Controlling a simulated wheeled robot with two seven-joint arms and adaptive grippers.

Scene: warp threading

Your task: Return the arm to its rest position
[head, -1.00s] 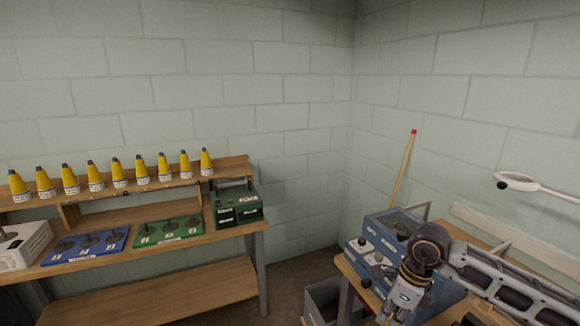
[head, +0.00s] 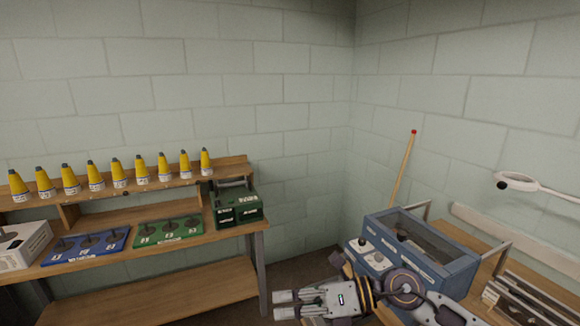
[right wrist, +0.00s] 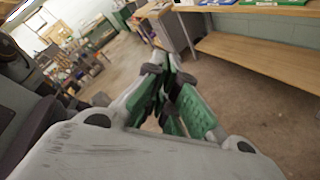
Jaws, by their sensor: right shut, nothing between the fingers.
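My right arm comes in from the lower right of the head view. Its gripper (head: 286,304) points left, low in front of the right-hand bench, and holds nothing. In the right wrist view the gripper's green-padded fingers (right wrist: 172,112) are together, with the floor beyond them. My left gripper is not in the head view.
A blue open-topped machine (head: 440,262) stands on the right bench, with a wooden pole leaning on the wall behind it. The left bench holds several yellow cones (head: 142,171), a blue tray (head: 85,246), a green tray (head: 168,232) and a dark green box (head: 237,205). Floor between the benches is partly clear.

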